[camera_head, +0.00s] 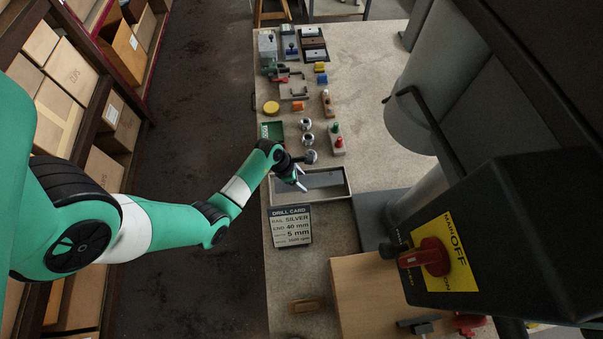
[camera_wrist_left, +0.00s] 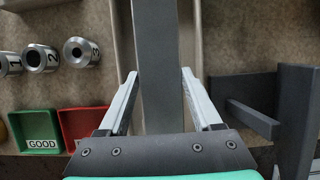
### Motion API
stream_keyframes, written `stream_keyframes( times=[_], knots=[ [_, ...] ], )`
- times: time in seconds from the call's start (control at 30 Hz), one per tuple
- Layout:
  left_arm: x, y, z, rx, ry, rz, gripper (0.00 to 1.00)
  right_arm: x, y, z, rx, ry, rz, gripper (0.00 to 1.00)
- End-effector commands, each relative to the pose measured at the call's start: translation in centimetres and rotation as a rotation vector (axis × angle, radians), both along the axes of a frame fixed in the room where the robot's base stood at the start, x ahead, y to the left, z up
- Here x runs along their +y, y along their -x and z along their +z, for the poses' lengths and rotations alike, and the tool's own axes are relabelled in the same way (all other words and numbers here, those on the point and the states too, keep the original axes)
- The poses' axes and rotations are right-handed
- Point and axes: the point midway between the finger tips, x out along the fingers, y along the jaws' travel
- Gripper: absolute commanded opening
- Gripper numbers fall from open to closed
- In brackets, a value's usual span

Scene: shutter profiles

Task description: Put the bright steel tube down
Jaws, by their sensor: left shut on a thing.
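A long grey metal bar, which I take to be the steel tube (camera_wrist_left: 158,45), runs up the middle of the left wrist view. My left gripper (camera_wrist_left: 157,78) is shut on it, with one fingertip against each side. The tube lies over or in a shallow pale-rimmed tray (camera_wrist_left: 197,30); I cannot tell whether it touches the floor of the tray. In the head view my left gripper (camera_head: 298,181) is at the left end of the tray (camera_head: 347,180), and a grey strip shows inside. My right gripper is not in view.
Numbered steel cylinders (camera_head: 308,139), a green GOOD bin (camera_wrist_left: 38,128) and a red bin (camera_wrist_left: 85,122) are close by. A black switch box (camera_head: 500,230) stands at right. Bare bench shows near the wooden block (camera_head: 305,305).

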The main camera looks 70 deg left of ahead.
Motion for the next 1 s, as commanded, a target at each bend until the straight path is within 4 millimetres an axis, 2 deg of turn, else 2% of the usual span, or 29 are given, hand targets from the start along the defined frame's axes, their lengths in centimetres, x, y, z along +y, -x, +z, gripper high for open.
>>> stream_keyframes(
  times=[0.27, 0.63, 0.67, 0.8, 1.0],
  knots=[
    [0.0, 0.0, -3.5, -0.001, -0.001, 0.000, 0.00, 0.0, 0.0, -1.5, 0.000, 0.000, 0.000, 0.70],
    [0.0, 0.0, -3.9, -0.002, -0.002, 0.000, 0.00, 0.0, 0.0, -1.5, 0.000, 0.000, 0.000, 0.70],
    [0.0, 0.0, -3.9, 0.000, 0.000, -0.001, 0.69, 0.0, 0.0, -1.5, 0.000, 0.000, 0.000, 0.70],
    [0.0, 0.0, -3.9, 0.000, 0.000, -0.001, 0.95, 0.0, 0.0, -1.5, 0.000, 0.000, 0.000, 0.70],
    [0.0, 0.0, -3.9, 0.000, 0.000, -0.001, 0.96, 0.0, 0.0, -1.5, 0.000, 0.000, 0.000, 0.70]
  ],
)
